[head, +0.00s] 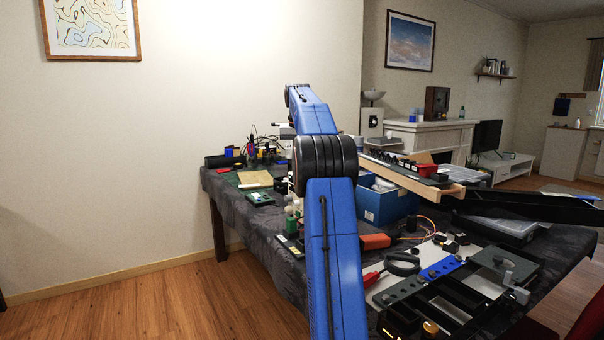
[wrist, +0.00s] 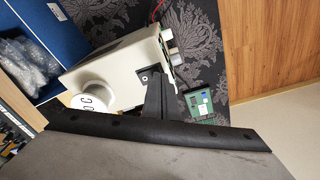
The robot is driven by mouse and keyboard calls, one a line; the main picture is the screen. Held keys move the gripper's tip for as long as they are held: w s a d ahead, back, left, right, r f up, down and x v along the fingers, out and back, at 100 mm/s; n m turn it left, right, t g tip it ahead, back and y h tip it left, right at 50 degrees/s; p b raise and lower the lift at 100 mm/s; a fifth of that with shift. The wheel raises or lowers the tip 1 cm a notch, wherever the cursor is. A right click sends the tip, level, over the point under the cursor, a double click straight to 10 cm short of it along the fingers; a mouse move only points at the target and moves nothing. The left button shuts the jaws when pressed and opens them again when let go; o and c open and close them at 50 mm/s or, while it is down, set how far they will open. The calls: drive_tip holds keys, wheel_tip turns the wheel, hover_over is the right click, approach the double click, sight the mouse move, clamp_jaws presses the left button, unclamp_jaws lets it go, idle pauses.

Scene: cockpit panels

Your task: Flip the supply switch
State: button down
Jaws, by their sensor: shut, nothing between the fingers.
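In the wrist view, a cream box-shaped unit (wrist: 115,72), which looks like the supply, stands tilted in the picture on the dark patterned cloth. A white round part with dark ring marks (wrist: 92,98) shows at its lower left. A small dark square part (wrist: 143,76), possibly the switch, sits near its right end, and its position cannot be read. My gripper (wrist: 165,72) is shut and empty, its dark fingers overlapping the unit's right end beside that part. I cannot tell whether they touch. In the head view my blue arm hides the gripper and most of the unit.
A blue bin with clear bags (wrist: 35,50) stands left of the unit. A green circuit board (wrist: 200,105) lies at its right. The head view shows a crowded table (head: 235,210) with a blue box (head: 385,205), an orange block (head: 375,241) and a wooden-edged rack (head: 415,185).

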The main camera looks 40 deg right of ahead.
drive_tip(key=shift+f, duration=0.3)
drive_tip(key=shift+r, duration=0.1)
wheel_tip(320, 180, up, 7)
idle(1.1)
idle(0.6)
